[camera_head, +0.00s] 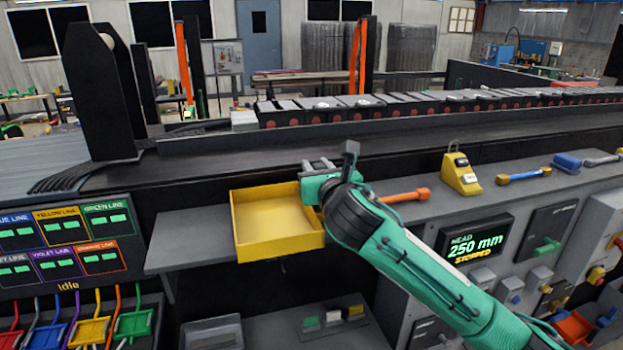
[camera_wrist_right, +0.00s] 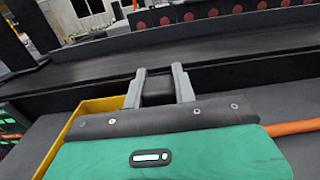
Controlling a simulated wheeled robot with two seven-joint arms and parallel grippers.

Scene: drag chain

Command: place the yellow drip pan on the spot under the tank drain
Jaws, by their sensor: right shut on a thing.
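The yellow drip pan (camera_head: 278,238) is a shallow square tray in the middle of the head view, open side up and apparently empty. It overlaps the right end of a grey shelf and a dark gap; whether it touches the shelf I cannot tell. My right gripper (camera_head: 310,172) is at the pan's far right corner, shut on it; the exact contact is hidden. In the right wrist view the gripper's fingers (camera_wrist_right: 161,75) point away, with the pan's yellow rim (camera_wrist_right: 95,104) to their left. I cannot make out the tank drain or the spot. My left gripper is not in view.
The grey shelf (camera_head: 190,243) is bare left of the pan. An orange-handled tool (camera_head: 408,195) and a yellow block (camera_head: 460,174) are on the ledge to the right. A black conveyor bed (camera_head: 230,160) runs behind. A stopped display (camera_head: 474,241) is at right.

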